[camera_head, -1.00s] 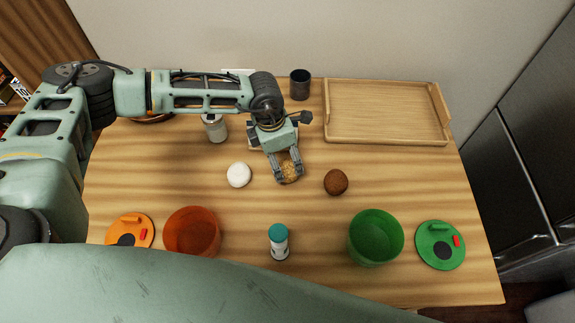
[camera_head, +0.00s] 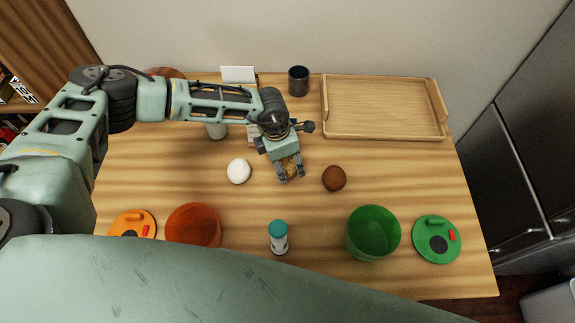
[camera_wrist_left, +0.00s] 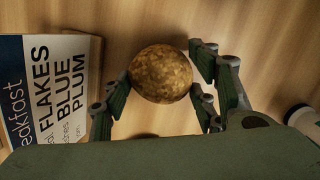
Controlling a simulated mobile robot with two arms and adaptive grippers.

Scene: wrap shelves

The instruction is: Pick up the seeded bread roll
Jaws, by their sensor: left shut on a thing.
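The seeded bread roll (camera_head: 291,169) is golden brown and speckled, and sits between the fingers of my left gripper (camera_head: 290,174). In the left wrist view the roll (camera_wrist_left: 161,73) shows whole, with fingers on both sides of it. The left gripper is shut on it, over the middle of the table; I cannot tell whether the roll is clear of the wood. A plain white roll (camera_head: 239,171) lies to the left and a dark brown roll (camera_head: 334,178) to the right, both apart from the gripper. My right gripper is out of view.
An orange bowl (camera_head: 193,226) and a green bowl (camera_head: 372,234) stand at the front, each beside its lid. A teal-capped bottle (camera_head: 279,238) stands between them. A wooden tray (camera_head: 383,134) and dark cup (camera_head: 298,81) are at the back. A printed box (camera_wrist_left: 60,85) is near the gripper.

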